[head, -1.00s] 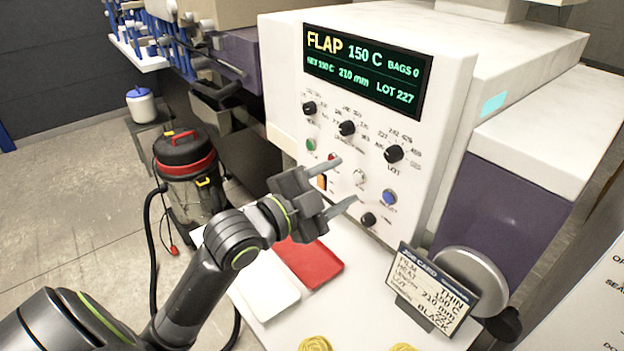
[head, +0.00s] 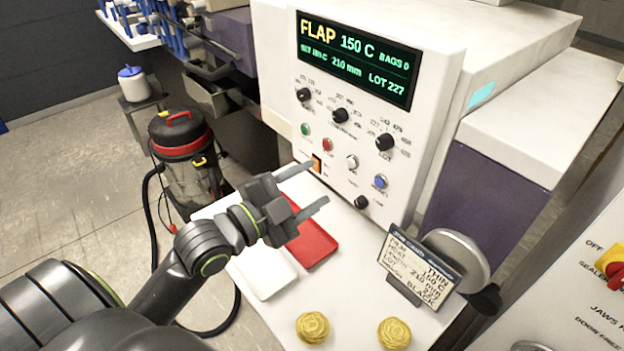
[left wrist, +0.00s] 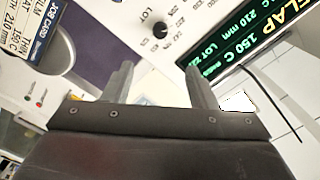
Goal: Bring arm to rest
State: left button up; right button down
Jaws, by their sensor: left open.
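My left gripper (head: 304,190) is open and empty in the head view. It hangs in front of the white control panel (head: 345,148), over the near shelf. In the head view its fingertips overlap the lower left of the panel and the red tray; I cannot tell the exact gap to the panel. In the left wrist view my two fingers (left wrist: 160,85) stand apart with nothing between them. The display (head: 358,58) reads FLAP, 150 C, 210 mm, LOT 227, BAGS 0. My right gripper is not in view.
A red tray (head: 312,248) and a white tray (head: 262,275) lie under my arm. Two gold round pieces (head: 312,327) sit on the shelf's near edge. A job card (head: 418,268) stands at right, by a grey round disc (head: 455,258). A vacuum cleaner (head: 185,160) stands at left.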

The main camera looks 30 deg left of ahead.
pick_arm(q)
jog(key=s+a+f+n+g+y, duration=0.2)
jog(key=s+f+n+g+y, duration=0.15)
jog(key=f, duration=0.35)
jog(key=s+a+f+n+g+y, duration=0.2)
jog(key=f+n, duration=0.2)
jog(key=f, duration=0.3)
jog(key=s+a+f+n+g+y, duration=0.3)
jog(key=s+f+n+g, duration=0.5)
jog(key=s+f, duration=0.55)
notch_tip(320, 180, down, 29)
jog(key=s+a+g+b, duration=0.1)
jog(key=s+b, duration=0.1)
jog(key=b, duration=0.4)
jog(key=s+f+b, duration=0.2)
jog(key=s+f, duration=0.5)
jog(key=f, duration=0.3)
jog(key=s+d+f+g+h+b, duration=0.1)
jog(key=s+f+b, duration=0.1)
jog(key=s+f, duration=0.5)
notch_tip(320, 180, down, 3)
jog(key=shift+s+r+m, duration=0.15)
jog(key=shift+m, duration=0.2)
